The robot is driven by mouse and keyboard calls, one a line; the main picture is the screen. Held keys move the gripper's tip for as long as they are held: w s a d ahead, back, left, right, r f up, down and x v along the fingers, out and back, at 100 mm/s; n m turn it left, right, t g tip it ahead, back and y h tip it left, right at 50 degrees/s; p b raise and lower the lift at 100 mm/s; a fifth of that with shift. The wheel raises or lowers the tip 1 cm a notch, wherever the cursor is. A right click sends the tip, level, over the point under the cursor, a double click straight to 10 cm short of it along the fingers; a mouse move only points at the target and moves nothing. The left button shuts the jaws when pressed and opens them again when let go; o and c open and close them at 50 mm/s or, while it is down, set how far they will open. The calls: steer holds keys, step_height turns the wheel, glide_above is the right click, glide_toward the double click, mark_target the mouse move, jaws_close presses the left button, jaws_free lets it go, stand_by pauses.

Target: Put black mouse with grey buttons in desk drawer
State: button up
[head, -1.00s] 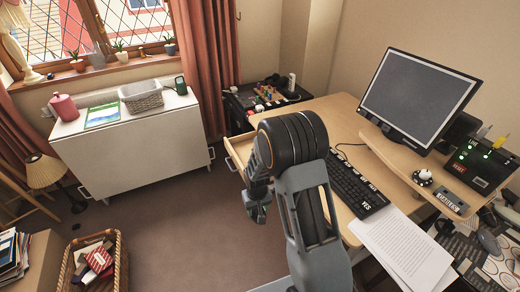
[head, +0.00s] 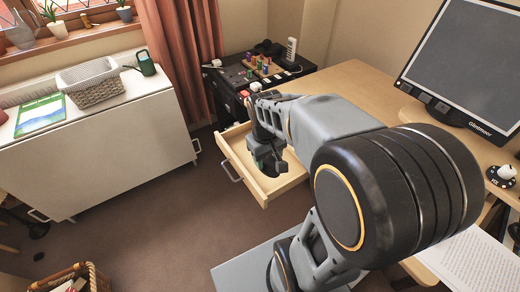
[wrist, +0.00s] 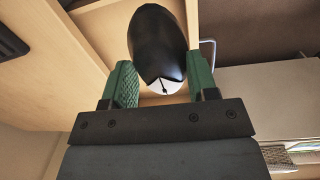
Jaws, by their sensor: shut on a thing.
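The black mouse (wrist: 158,40) shows in the wrist view, held between the green pads of my gripper (wrist: 162,72). Its grey button end (wrist: 165,86) faces the gripper body. In the head view, my gripper (head: 268,160) points down over the open desk drawer (head: 238,147), near its right part. The mouse is too dark and covered to make out clearly there. The drawer is pulled out from the desk, and the part of its pale wooden floor that I see is bare. My arm hides part of its right side.
A black cabinet (head: 238,78) with small coloured items stands behind the drawer. The desk (head: 345,85) carries a monitor (head: 465,60) at the right. A white cabinet (head: 95,135) with a basket (head: 92,82) stands left. The carpet (head: 150,225) between is clear.

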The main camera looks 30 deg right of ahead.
steer(key=w+d+f, duration=0.1)
steer(key=w+f, duration=0.1)
steer(key=w, duration=0.1)
steer(key=w+f+b, duration=0.1)
steer(key=w+f, duration=0.2)
steer(key=w, duration=0.1)
steer(key=w+d+f+b, duration=0.1)
steer(key=w+f, duration=0.2)
steer(key=w, duration=0.1)
steer(key=shift+d, duration=0.3)
steer(key=shift+w+d+f+b, duration=0.15)
steer(key=shift+w+f+b, duration=0.15)
steer(key=shift+w+f, duration=0.3)
steer(key=shift+w+f+b, duration=0.1)
steer(key=shift+f+b, duration=0.3)
steer(key=shift+f, duration=1.25)
steer(key=shift+f, duration=0.15)
steer(key=o, duration=1.1)
